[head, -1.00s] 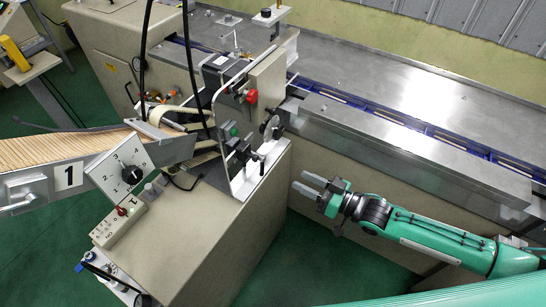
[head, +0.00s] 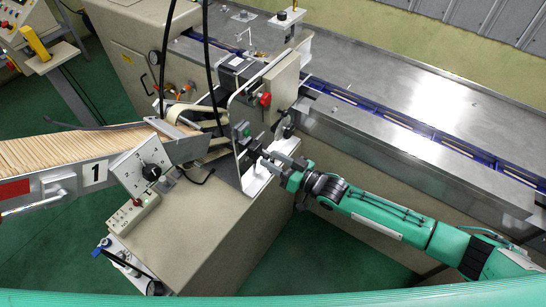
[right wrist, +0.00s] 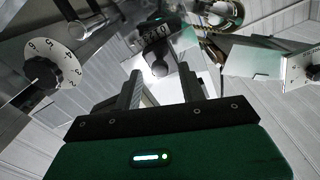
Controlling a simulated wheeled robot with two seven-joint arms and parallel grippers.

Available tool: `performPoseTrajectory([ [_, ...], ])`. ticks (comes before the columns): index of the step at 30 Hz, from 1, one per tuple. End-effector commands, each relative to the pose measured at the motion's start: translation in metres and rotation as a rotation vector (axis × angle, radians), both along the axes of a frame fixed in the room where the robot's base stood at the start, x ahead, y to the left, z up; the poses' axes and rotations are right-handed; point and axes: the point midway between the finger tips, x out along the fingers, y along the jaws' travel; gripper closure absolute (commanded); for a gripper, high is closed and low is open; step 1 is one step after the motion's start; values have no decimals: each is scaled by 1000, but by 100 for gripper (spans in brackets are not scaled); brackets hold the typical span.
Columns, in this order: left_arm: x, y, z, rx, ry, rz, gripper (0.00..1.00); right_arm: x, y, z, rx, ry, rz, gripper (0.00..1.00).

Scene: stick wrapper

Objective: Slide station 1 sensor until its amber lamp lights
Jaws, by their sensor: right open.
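A small dark device (head: 255,144), which looks like the sensor, sits on the metal bracket (head: 258,181) to the right of the dial box. My right gripper (head: 268,160) is open, with its fingertips close to this device. In the right wrist view, a black block with small markings (right wrist: 154,42) lies just beyond the open fingers (right wrist: 159,70). I cannot tell whether they touch it. No amber light can be made out. My left gripper is not in view.
A dial box (head: 146,169) and a switch box (head: 131,212) stand left of the bracket. A red knob (head: 265,99) and black cables are close above. The steel conveyor table (head: 400,90) runs along the right. Green floor (head: 290,245) is open below the arm.

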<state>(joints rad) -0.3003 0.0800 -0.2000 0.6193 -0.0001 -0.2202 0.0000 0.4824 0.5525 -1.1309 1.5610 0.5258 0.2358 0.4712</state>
Motion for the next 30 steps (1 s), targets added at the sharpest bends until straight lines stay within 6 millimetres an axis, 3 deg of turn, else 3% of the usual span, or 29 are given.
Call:
performPoseTrajectory([
  [11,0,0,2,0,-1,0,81,3,4,-1,-1,1,0,59],
  [18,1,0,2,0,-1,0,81,3,4,0,0,0,0,100],
  [30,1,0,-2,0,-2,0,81,-6,10,-1,-1,1,0,100],
])
